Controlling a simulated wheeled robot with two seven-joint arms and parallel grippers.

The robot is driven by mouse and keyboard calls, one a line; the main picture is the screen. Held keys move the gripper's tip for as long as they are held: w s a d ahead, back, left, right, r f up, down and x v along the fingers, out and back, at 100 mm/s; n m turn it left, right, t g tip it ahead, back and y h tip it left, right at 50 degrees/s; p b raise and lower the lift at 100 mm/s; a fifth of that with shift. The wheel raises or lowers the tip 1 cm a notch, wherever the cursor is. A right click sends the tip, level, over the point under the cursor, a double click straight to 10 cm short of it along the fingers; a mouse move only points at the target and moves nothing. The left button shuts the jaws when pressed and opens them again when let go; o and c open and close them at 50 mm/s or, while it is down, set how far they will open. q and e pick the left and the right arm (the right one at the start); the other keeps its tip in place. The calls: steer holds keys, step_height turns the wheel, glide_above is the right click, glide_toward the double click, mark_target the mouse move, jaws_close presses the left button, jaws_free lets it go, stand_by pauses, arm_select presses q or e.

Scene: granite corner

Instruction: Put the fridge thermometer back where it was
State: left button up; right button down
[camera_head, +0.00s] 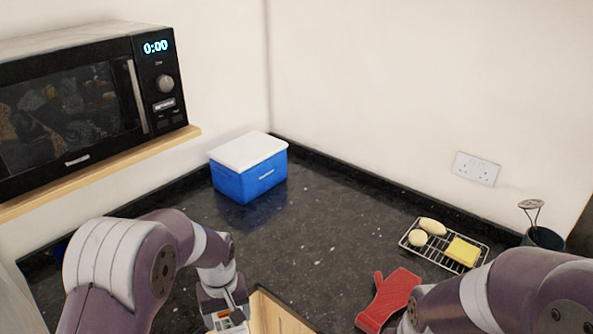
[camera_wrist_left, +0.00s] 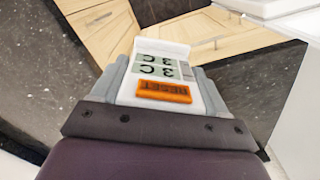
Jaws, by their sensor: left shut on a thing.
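The fridge thermometer (camera_wrist_left: 164,72) is a small white block with a grey display and an orange RESET label. It is held between the fingers of my left gripper (camera_wrist_left: 160,85), which is shut on it. In the head view my left gripper (camera_head: 226,306) is at the bottom centre, with part of the thermometer (camera_head: 228,322) showing at the frame's lower edge. It is beside a pale wooden object (camera_head: 275,316), cut off by the frame. My right arm comes in at the lower right, but its gripper is not in view.
A blue cool box (camera_head: 250,178) with a white lid stands in the corner. A black microwave (camera_head: 75,100) sits on a wooden shelf (camera_head: 100,172) at left. A wire rack (camera_head: 412,243), a red oven mitt (camera_head: 390,297) and a dark pot (camera_head: 540,238) are at right. The middle counter is clear.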

arm_select(q)
steer(key=shift+w+f+m, duration=0.25)
steer(key=shift+w+m, duration=0.1)
steer(key=shift+m, duration=0.25)
steer(key=a+f+m+b, duration=0.2)
steer(key=a+f+b, duration=0.1)
steer(key=f, duration=0.7)
steer(key=shift+w+a+f+m, duration=0.4)
steer(key=shift+a, duration=0.15)
steer(key=shift+s, duration=0.1)
